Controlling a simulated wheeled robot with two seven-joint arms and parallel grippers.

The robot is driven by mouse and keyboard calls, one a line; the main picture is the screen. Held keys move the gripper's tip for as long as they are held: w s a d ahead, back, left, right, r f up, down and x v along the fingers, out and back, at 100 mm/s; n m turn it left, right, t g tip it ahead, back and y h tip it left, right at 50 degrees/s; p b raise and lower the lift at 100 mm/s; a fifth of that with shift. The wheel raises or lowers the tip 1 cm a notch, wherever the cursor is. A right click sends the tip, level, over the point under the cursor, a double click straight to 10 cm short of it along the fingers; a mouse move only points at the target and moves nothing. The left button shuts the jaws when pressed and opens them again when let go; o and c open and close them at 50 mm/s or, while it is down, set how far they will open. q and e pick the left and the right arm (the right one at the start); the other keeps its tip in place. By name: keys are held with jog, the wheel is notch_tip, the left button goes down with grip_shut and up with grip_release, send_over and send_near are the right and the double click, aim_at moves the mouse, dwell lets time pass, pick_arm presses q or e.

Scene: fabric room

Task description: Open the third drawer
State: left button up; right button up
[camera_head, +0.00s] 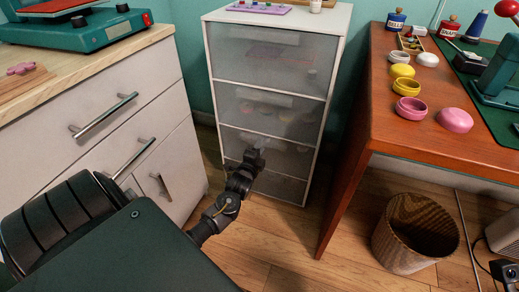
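A white cabinet (332,70) with several stacked, see-through grey drawers stands in the middle of the head view. The third drawer (291,153) from the top looks shut, flush with the drawers above it. My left gripper (256,157) is in front of this third drawer, near its middle. It covers part of the drawer front, and any handle there is hidden. I cannot tell whether its fingers are apart or whether they touch the drawer.
A white counter with metal handles (104,115) stands close on the left. A reddish-brown table (412,131) with small pots stands on the right, a woven basket (416,232) beneath it. Wood floor (290,245) is clear between them.

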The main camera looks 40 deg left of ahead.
pick_arm(q)
jog(key=shift+w, duration=0.1)
jog(key=shift+c, duration=0.4)
grip_shut()
